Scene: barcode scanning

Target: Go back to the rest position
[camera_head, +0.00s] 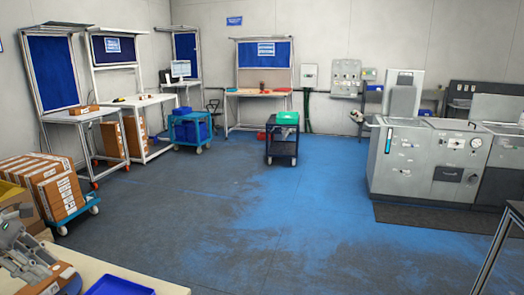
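My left gripper (32,258) is at the bottom left corner, grey and partly cut off by the picture's edge. Its fingers are over or against a brown cardboard box (48,283) on the pale table (95,268) in front of me. I cannot tell whether the fingers grip the box or are only close to it. A blue tray (120,286) lies on the same table, to the right of the box. My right gripper does not show.
A blue cart stacked with cartons (52,188) stands beyond the table at left. Workbenches line the back left. A blue trolley (190,130) and a dark trolley (283,150) stand mid-room. Grey machines (425,160) stand at right. The blue floor (250,215) between is clear.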

